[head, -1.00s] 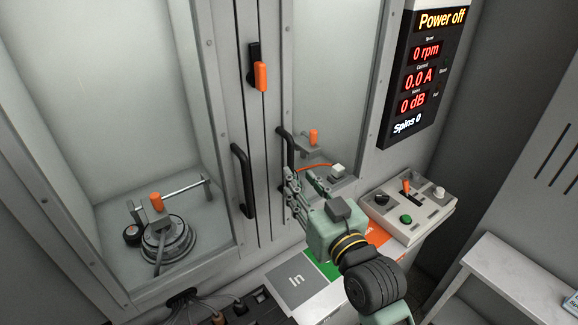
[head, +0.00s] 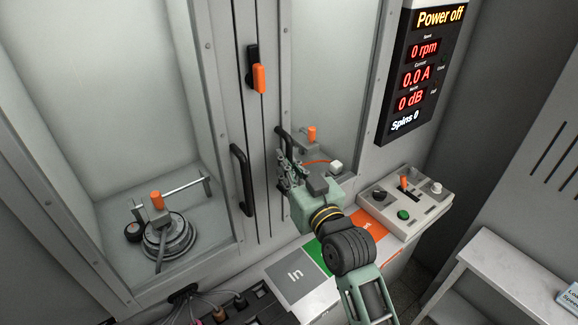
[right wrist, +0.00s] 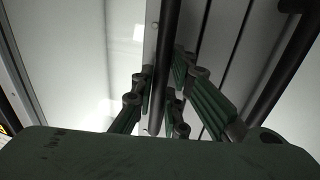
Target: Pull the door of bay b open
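Two framed glass doors stand side by side, the left door (head: 110,90) and the right door (head: 335,60); both look shut. No letter for bay b is readable on them. Each has a black bar handle, the left handle (head: 241,180) and the right handle (head: 280,150). My right gripper (head: 284,172) is at the lower part of the right handle. In the right wrist view a dark bar (right wrist: 165,50) runs between its fingers (right wrist: 162,85); whether they press on it is unclear. My left gripper is not in view.
An orange-handled latch (head: 259,78) sits on the post between the doors. A control box (head: 405,205) stands right of my right arm, below the dark display (head: 410,80) reading "Power off". A white shelf (head: 500,265) is at right.

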